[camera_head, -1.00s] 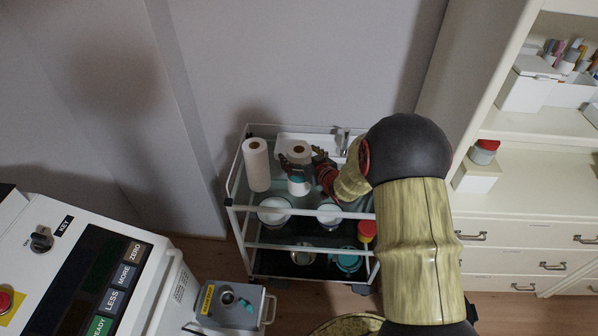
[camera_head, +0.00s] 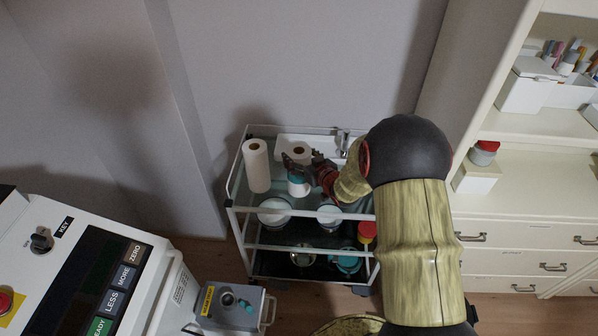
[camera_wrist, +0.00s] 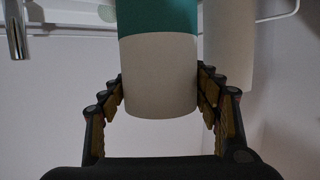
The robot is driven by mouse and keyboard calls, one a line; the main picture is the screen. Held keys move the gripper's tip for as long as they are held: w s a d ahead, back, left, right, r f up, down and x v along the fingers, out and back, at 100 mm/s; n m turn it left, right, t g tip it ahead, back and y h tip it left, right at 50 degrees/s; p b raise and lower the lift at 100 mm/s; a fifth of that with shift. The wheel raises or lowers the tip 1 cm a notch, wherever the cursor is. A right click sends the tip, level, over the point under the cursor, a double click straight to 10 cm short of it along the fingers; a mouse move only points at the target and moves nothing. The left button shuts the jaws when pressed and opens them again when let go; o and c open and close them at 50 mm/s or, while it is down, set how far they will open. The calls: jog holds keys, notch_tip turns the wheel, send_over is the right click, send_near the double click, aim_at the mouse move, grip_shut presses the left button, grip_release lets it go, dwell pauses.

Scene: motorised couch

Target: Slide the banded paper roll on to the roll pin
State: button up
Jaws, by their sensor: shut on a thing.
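The banded paper roll (camera_head: 298,188), white with a teal band, is upright at the cart's top shelf, right of a plain white roll. My gripper (camera_head: 298,167) reaches it from the right and is shut on it, with its dark fingers crossing it in the head view. In the wrist view the roll (camera_wrist: 160,75) sits between the two fingers (camera_wrist: 160,100), its white end toward me and its teal band at the top. I cannot tell whether its base touches the shelf. I cannot make out the roll pin.
The plain roll (camera_head: 257,167) stands close on the left and also shows in the wrist view (camera_wrist: 230,45). The cart's rail (camera_head: 300,212) fronts the shelf, with bowls below. A tap (camera_head: 345,140) and white basin are behind. A grey box (camera_head: 232,308) and control panel (camera_head: 95,265) lie front left.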

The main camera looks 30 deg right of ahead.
jog(key=c, duration=0.5)
